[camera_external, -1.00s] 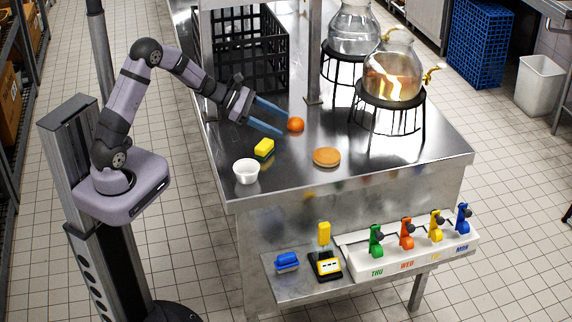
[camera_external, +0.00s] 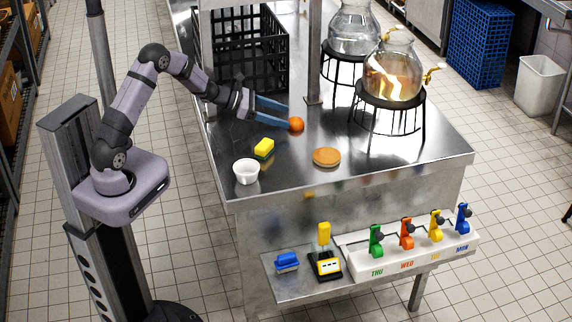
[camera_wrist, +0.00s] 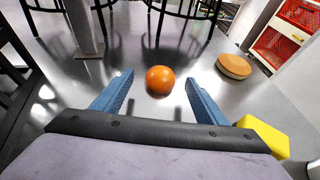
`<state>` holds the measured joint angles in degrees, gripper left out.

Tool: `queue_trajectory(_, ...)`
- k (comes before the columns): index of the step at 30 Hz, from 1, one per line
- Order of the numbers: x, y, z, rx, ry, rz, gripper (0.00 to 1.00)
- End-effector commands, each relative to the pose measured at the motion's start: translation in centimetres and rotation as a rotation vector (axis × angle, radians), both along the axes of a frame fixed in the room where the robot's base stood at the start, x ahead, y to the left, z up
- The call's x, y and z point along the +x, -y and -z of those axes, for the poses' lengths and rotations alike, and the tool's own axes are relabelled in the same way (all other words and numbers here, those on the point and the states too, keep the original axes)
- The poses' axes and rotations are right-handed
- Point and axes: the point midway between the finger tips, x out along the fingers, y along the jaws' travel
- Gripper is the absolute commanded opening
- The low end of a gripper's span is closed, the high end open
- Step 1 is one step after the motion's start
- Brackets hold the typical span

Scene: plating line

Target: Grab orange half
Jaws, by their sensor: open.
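The orange half (camera_external: 296,124) is a small round orange piece on the steel counter. In the wrist view the orange half (camera_wrist: 160,80) lies just ahead of the fingertips, centred between the two blue fingers. My gripper (camera_external: 285,113) is open and low over the counter, pointing right towards the orange half. In the wrist view my gripper (camera_wrist: 158,84) shows an empty gap between its fingers. Its underside and any cut face are hidden.
A yellow sponge (camera_external: 264,147), white cup (camera_external: 246,171) and tan round disc (camera_external: 326,156) stand nearer the front. A black crate (camera_external: 270,45) is behind my gripper, and a steel post (camera_external: 314,60) rises beyond the orange half. Glass dispensers on black stands (camera_external: 392,80) are to the right.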

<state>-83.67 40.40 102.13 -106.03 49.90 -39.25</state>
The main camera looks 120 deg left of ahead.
Motion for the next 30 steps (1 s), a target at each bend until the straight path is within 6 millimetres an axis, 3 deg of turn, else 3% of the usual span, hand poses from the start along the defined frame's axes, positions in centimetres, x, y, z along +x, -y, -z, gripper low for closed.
queue_trajectory(9,2.9,-1.4,1.2,-0.001,-0.001,0.001,0.67)
queue_trajectory(18,3.1,-1.6,1.4,0.000,0.000,0.000,0.67)
queue_trajectory(24,3.1,-1.6,1.4,0.000,0.000,0.000,0.22)
queue_trajectory(30,3.1,-1.6,1.4,0.001,0.001,0.000,0.22)
